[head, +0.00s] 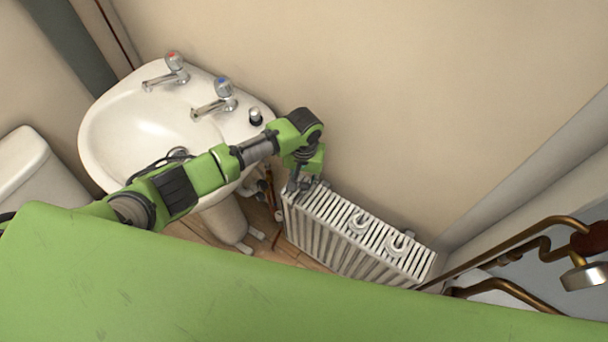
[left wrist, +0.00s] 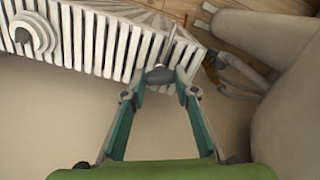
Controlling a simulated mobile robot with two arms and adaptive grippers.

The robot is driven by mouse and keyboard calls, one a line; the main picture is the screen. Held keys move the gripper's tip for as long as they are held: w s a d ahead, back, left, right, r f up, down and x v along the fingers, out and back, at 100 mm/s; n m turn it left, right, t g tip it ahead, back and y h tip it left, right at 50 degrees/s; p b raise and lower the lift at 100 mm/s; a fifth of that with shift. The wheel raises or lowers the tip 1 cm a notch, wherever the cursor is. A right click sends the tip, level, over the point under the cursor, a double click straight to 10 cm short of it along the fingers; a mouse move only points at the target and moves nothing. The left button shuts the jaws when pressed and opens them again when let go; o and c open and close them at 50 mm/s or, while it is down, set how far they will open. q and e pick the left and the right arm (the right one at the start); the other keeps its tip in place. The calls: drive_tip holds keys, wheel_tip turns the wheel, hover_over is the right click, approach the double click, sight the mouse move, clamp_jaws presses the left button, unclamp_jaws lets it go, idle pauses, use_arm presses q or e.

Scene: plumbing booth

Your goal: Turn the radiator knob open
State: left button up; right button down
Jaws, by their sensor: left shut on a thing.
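The white ribbed radiator (head: 335,238) stands against the wall, right of the sink. My left arm reaches across the sink, and its gripper (head: 301,186) is at the radiator's left end. In the left wrist view the radiator (left wrist: 105,38) fills the top left. There, a dark grey rounded knob (left wrist: 160,75) sits at the radiator's end, between the fingertips of my left gripper (left wrist: 163,88). The fingers are shut on the knob. In the head view the gripper hides the knob. My right gripper is not in view.
A white sink (head: 140,128) with two taps lies under my left arm. Copper pipes (head: 530,238) stand at the right. A white toilet cistern (head: 22,165) is at the left. The wall above the radiator is bare.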

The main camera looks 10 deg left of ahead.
sight(304, 183)
use_arm(q)
drive_tip(key=n+p, duration=0.3)
drive_tip(key=shift+s+d+r+n, duration=0.1)
drive_tip(key=shift+r+n, duration=0.15)
drive_tip(key=shift+n, duration=0.15)
drive_tip(key=n+p, duration=0.2)
drive_tip(key=shift+n, duration=0.4)
drive_tip(key=n+p, duration=0.2)
drive_tip(key=n, duration=0.1)
drive_tip(key=shift+f, duration=0.1)
drive_tip(key=shift+f+n+p, duration=0.1)
drive_tip(key=shift+n+p, duration=0.3)
drive_tip(key=shift+n, duration=0.8)
drive_tip(key=shift+w, duration=0.2)
drive_tip(key=o, duration=1.1)
drive_tip(key=shift+s, duration=0.1)
wheel_tip(304, 183, up, 12)
